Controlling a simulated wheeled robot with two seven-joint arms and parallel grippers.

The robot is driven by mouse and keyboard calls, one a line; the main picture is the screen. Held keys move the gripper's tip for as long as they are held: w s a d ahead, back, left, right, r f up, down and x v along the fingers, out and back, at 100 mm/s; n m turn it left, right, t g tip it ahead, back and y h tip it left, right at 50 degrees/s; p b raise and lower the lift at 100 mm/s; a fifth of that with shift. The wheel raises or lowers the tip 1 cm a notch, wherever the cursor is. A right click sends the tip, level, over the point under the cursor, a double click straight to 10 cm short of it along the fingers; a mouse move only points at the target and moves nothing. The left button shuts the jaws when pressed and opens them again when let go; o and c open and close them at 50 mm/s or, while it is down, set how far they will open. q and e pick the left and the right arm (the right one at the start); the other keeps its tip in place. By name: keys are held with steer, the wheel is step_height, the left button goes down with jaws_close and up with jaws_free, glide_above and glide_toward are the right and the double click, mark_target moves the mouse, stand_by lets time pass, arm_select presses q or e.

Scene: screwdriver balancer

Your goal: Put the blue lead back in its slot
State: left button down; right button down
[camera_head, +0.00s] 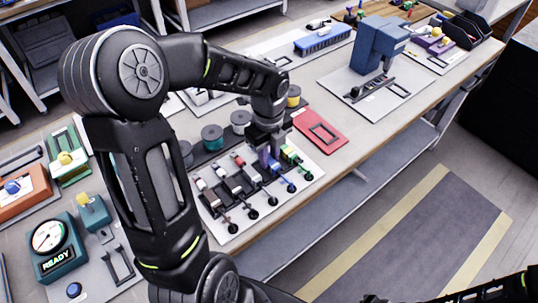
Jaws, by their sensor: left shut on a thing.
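My left gripper (265,151) reaches down over the white board (232,236) in the middle of the bench. It is shut on the blue lead (273,166), of which only a small blue part shows beside the fingers. The gripper and wrist hide the rest of it, so I cannot tell whether it sits in its slot. Several dark slots with round black knobs line the board's front. A green lead (291,153) is just right of the gripper. My right gripper is not in view.
A red plate (320,130) lies right of the board, and dark green spools (212,137) stand behind it. A blue press (378,46) stands farther right. A teal gauge box (55,248) reading READY is at the left.

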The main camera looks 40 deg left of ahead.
arm_select(q)
steer(key=c, duration=1.2)
jaws_free()
steer(key=shift+o, duration=0.2)
step_height(320, 180, up, 8)
steer(key=shift+f, duration=0.1)
